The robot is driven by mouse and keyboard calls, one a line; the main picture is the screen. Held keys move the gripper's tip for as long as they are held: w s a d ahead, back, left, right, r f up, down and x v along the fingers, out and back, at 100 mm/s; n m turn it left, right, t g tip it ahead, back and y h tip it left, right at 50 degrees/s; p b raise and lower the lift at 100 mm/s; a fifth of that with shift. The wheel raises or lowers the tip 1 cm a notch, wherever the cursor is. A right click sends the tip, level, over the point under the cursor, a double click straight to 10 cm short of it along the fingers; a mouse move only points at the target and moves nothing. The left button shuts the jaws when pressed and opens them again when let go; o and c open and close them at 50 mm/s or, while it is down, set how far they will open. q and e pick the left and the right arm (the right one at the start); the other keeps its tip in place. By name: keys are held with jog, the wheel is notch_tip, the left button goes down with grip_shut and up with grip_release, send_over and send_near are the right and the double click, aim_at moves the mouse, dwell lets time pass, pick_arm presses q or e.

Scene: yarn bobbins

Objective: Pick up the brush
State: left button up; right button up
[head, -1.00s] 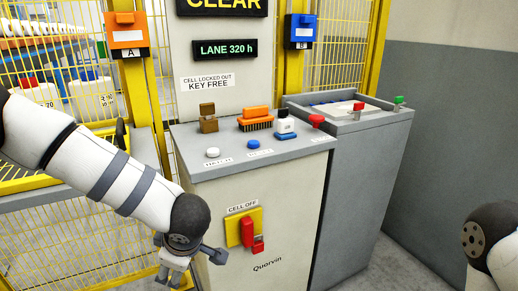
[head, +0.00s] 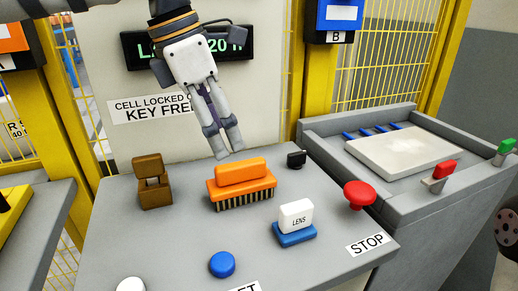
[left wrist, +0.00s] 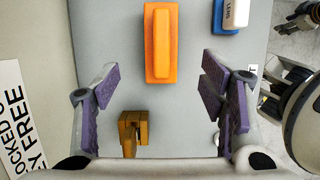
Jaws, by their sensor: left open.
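The orange brush (head: 242,185) with dark bristles sits upright, bristles down, on the grey console top (head: 190,240). My left gripper (head: 229,152) hangs above and just behind it, fingers pointing down, apart from the brush. In the left wrist view the brush (left wrist: 160,42) lies at upper centre, ahead of the gap between the spread purple-padded fingers of the left gripper (left wrist: 160,92). Nothing is between the fingers.
A brown block-like item (head: 154,190) stands left of the brush. A white and blue LENS block (head: 296,222), red STOP button (head: 359,194), small black item (head: 296,159) and blue button (head: 222,264) are around it. A sign panel (head: 110,50) rises behind.

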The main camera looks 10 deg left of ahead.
pick_arm(q)
jog(key=shift+w, duration=0.35)
send_over(247, 179)
jog(key=a, duration=0.3)
jog(key=f, duration=0.3)
jog(key=s+f, duration=0.1)
jog(key=shift+d+f, duration=0.25)
jog(key=shift+f, duration=0.15)
jog(key=x, duration=0.4)
jog(key=w+x, duration=0.1)
jog(key=x, duration=0.1)
jog(key=shift+d+f+b, duration=0.2)
jog(key=shift+d+b, duration=0.2)
jog(key=shift+w, duration=0.1)
jog(key=c, duration=1.3)
pick_arm(e)
jog(key=shift+s+f, duration=0.45)
jog(key=shift+s, duration=0.2)
